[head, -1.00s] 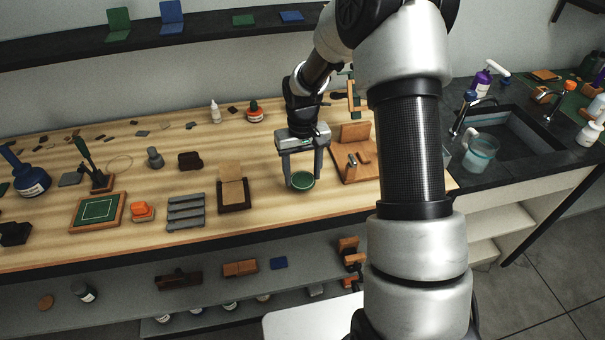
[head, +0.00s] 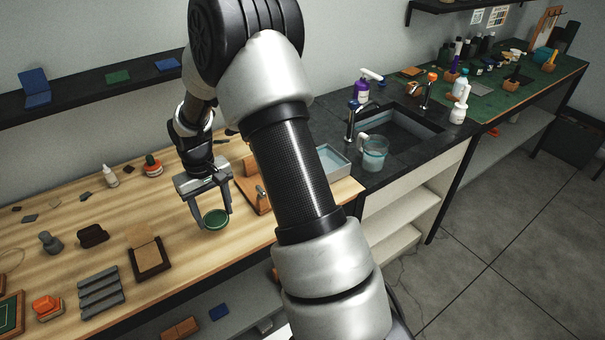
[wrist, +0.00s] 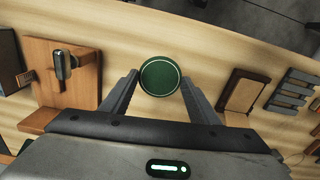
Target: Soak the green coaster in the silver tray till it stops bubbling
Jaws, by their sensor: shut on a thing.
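The green coaster (head: 215,218) is a small round dark green disc with a paler rim line. My gripper (head: 212,215) is shut on it, one finger on each side, above the wooden bench. In the wrist view the coaster (wrist: 160,76) sits between the fingertips (wrist: 160,85). How high it is above the bench is hard to tell.
A wooden stand (head: 250,183) with a metal part is just right of my gripper. A clear jug (head: 374,152) stands right of the tray by the sink (head: 410,130). A brown card holder (head: 149,258) and grey ridged block (head: 101,291) lie to the left.

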